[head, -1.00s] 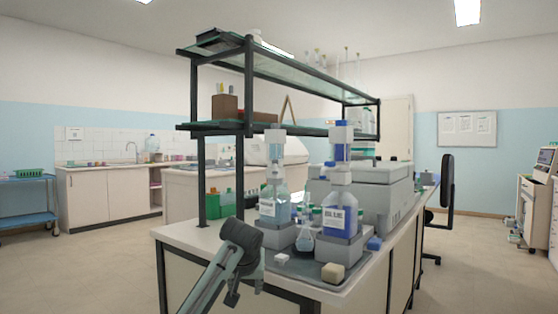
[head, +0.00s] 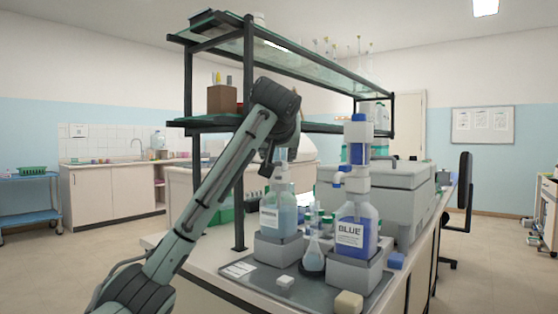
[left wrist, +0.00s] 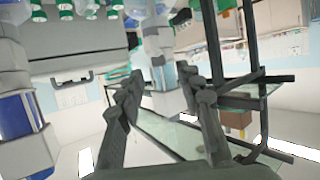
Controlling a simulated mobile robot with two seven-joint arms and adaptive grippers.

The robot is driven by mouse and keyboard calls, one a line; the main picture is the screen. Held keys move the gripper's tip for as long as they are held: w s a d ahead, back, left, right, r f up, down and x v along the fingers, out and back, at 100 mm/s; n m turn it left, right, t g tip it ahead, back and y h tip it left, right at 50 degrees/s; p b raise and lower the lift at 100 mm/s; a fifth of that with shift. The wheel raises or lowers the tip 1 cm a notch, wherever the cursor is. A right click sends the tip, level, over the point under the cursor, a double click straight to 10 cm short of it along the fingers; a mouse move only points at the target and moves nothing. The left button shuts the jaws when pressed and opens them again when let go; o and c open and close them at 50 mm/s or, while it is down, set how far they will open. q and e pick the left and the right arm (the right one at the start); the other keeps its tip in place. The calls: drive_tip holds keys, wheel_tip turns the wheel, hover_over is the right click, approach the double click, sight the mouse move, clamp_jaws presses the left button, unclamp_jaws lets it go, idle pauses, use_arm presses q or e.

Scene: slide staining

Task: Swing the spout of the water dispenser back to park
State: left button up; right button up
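The water dispenser (head: 275,215) is the left bottle of pale liquid on a grey block. My left gripper (head: 268,165) is at its top and hides much of the head there; I cannot make out its spout. In the left wrist view, which looks upside down, my left gripper (left wrist: 160,76) is open, with a pale dispenser column (left wrist: 156,45) showing between and beyond its fingers. I cannot tell whether they touch it. My right gripper is not in view.
The blue dispenser (head: 356,225) stands close on the right, its spout (head: 341,175) towards the left. A conical flask (head: 313,258) stands between the dispensers on a grey tray (head: 245,270). A shelf post (head: 239,195) rises close behind my left arm.

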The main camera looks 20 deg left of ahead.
sight(278, 162)
use_arm(q)
drive_tip(key=x, duration=0.5)
drive_tip(key=shift+f+p, duration=0.1)
drive_tip(key=shift+p, duration=0.25)
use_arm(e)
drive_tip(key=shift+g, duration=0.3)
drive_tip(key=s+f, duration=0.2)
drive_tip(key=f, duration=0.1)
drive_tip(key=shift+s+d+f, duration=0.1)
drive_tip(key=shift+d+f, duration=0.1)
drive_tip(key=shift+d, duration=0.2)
use_arm(q)
clamp_jaws()
